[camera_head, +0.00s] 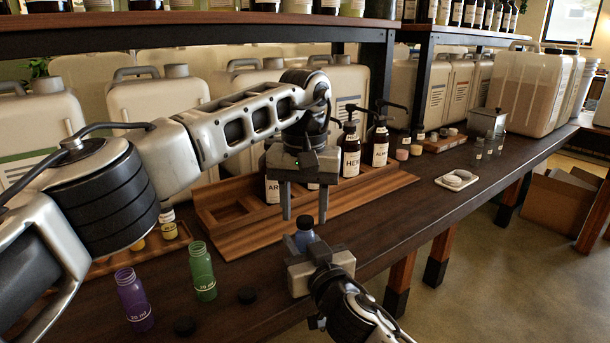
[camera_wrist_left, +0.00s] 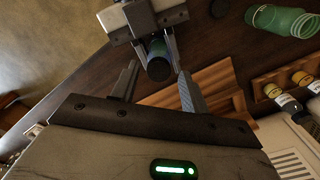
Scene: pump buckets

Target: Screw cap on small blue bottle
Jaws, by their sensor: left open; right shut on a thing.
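The small blue bottle (camera_head: 304,240) is upright in my right gripper (camera_head: 318,268), which is shut on its body over the front edge of the table. A dark round cap (camera_wrist_left: 159,69) sits on the bottle's mouth; how tightly it sits, I cannot tell. My left gripper (camera_head: 305,219) points down from above, open, with its fingertips near the cap's height. In the left wrist view the cap lies between the two open fingers, apart from both. The right gripper (camera_wrist_left: 147,20) also shows there, behind the bottle.
A purple bottle (camera_head: 134,300) and a green bottle (camera_head: 202,272) stand uncapped at the left. Two black caps (camera_head: 184,326) (camera_head: 247,295) lie on the table by them. A wooden rack (camera_head: 240,238) with pump bottles is behind my left gripper. A white dish (camera_head: 457,180) lies farther right.

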